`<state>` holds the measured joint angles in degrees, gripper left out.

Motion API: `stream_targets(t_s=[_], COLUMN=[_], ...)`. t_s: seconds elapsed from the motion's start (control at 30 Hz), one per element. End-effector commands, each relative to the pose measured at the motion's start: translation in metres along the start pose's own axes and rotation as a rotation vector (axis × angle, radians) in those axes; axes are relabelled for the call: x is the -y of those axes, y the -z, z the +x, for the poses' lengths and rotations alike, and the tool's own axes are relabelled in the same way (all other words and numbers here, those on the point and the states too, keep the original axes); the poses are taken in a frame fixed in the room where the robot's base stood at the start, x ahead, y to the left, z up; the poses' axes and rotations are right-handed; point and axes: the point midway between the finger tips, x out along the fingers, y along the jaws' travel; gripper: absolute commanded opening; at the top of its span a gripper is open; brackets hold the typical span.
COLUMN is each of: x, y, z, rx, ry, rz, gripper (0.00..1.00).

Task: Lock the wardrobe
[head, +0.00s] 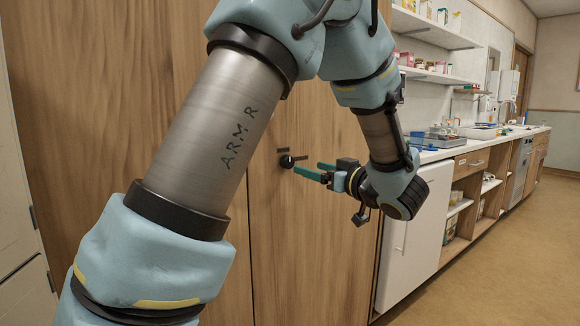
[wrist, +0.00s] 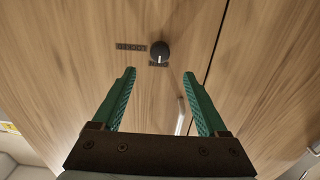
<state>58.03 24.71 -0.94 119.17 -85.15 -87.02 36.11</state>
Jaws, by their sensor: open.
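The wardrobe (head: 120,110) has tall wood-grain doors and stands close in front of me. Its round black lock knob (head: 287,161) sits on the door face, with a small dark label above it and another to its right. In the wrist view the knob (wrist: 159,50) shows a pale mark on its lower side, towards the lower label (wrist: 158,64); the other label (wrist: 131,46) lies to the left. I cannot read the lettering surely. My gripper (wrist: 160,73) has its teal fingers apart and empty, aimed at the knob. In the head view the gripper (head: 306,167) is just right of the knob.
A dark door seam (wrist: 214,45) runs beside the knob. A pale upright bar (wrist: 181,115) shows between the fingers. A white low cabinet (head: 415,230) and a counter with trays (head: 440,140) stand to the right. Floor (head: 515,250) at the right is clear.

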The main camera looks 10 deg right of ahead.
Motion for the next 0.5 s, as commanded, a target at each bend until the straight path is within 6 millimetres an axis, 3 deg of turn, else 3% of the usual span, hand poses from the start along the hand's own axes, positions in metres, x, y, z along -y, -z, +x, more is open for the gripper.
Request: stream_targets(t_s=[0.3, 0.5], x=[0.001, 0.001], y=[0.001, 0.0], z=[0.06, 0.087], rx=[0.0, 0.0], ry=[0.003, 0.002], rz=[-0.002, -0.001], gripper=[0.76, 0.76])
